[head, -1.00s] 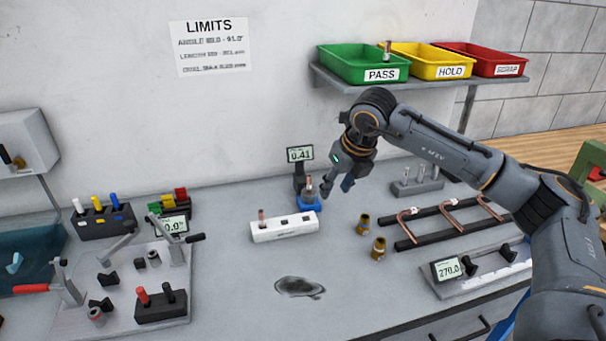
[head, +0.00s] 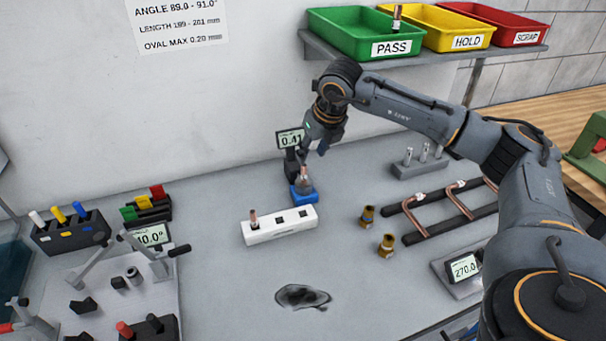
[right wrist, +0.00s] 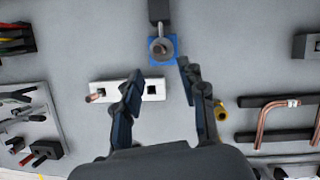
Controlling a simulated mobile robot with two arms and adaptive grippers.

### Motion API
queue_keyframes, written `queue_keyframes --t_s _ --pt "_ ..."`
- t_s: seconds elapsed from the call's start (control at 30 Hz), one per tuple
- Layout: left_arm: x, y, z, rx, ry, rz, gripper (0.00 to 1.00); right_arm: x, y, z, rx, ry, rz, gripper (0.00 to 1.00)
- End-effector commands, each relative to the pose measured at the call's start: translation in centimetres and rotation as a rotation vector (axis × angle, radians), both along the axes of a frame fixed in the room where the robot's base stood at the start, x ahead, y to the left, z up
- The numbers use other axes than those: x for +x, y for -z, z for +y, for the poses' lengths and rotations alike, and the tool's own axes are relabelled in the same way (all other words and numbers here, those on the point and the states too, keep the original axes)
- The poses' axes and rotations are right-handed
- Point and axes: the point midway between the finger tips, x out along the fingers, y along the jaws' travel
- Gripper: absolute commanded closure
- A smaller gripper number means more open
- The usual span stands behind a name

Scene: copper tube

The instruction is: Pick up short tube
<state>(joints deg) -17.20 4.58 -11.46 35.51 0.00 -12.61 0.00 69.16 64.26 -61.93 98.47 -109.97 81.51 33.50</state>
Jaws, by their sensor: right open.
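A short copper tube (head: 254,219) stands upright in the left hole of a white block (head: 290,223); its end also shows in the right wrist view (right wrist: 97,96). Another short tube (head: 303,174) appears to stand on the blue-based gauge (head: 304,194), whose display reads 0.41. My left gripper is out of view.
Brass fittings (head: 386,245) and a rack of bent copper tubes (head: 452,206) lie to the right. The green PASS tray (head: 350,38) sits on a shelf above, with a tube upright in it. A clamp fixture (head: 110,290) stands at left. The front middle is clear except a dark stain.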

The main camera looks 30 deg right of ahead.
Motion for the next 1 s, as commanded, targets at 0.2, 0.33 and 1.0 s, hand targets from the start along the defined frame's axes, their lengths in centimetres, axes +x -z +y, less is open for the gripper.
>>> queue_keyframes --t_s 0.2,0.33,1.0 --pt "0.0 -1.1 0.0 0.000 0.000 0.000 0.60 1.4 3.3 0.0 0.002 -0.001 0.002 0.59" --pt "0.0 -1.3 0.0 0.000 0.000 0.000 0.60 1.8 4.2 0.0 0.000 0.000 0.001 0.59" --pt "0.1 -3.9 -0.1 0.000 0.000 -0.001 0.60 3.8 9.1 0.0 0.000 -0.001 -0.001 0.59"
